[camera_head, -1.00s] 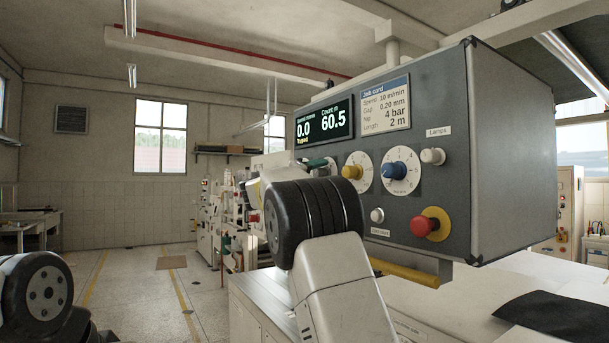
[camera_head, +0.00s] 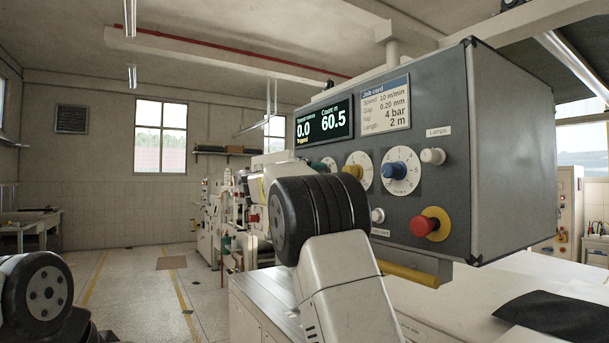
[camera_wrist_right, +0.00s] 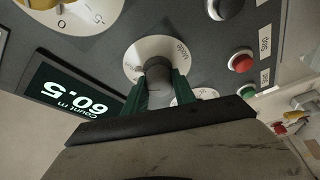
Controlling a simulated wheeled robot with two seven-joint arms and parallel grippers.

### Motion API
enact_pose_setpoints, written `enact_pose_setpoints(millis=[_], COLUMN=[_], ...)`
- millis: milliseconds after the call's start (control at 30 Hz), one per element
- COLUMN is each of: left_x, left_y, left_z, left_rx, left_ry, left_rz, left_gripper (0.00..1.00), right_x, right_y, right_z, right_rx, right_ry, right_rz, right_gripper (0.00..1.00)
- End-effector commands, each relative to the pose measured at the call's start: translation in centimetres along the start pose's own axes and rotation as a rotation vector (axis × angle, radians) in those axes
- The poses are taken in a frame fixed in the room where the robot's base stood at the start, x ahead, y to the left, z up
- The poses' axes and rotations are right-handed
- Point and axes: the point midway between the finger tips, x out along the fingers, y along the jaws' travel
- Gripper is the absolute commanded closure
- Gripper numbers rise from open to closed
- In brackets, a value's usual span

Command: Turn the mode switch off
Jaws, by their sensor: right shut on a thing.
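The mode switch (camera_wrist_right: 158,78) is a grey knob on a round white dial in the right wrist view. The dial's small lettering is too blurred to read surely. My right gripper (camera_wrist_right: 157,92) has its green fingers on both sides of the knob and is shut on it. In the head view my right wrist and forearm cover most of this gripper and the switch; only part of the white dial (camera_head: 331,163) shows at the control box's left side. The knob's exact pointing is hard to tell. My left gripper is out of view; only its arm shows at lower left.
The grey control box (camera_head: 450,200) carries a yellow knob (camera_head: 353,172), a blue knob (camera_head: 394,170), a white lamp knob (camera_head: 432,156) and a red stop button (camera_head: 424,226). A display (camera_head: 323,121) reads 60.5. In the wrist view, red (camera_wrist_right: 241,61) and green (camera_wrist_right: 247,89) buttons sit near the switch.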

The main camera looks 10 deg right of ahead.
Motion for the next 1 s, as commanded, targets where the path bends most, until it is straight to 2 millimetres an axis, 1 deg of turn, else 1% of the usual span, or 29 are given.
enact_pose_setpoints(millis=[300,600,800,1000], left_x=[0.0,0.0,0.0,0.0], left_y=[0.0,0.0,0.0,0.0], left_z=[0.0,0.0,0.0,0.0], left_rx=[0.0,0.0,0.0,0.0], left_ry=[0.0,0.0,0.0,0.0], left_rz=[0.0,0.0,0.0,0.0], left_gripper=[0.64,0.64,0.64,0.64], right_x=[0.02,-0.01,0.0,-0.03], right_y=[-0.07,-0.17,-0.22,-0.25], right_z=[0.04,0.02,0.06,0.05], right_rx=[-0.243,-0.442,-0.527,-0.567], right_ry=[-0.001,-0.001,-0.002,-0.001], right_rz=[-0.103,-0.186,-0.221,-0.237], right_gripper=[1.0,1.0,1.0,1.0])
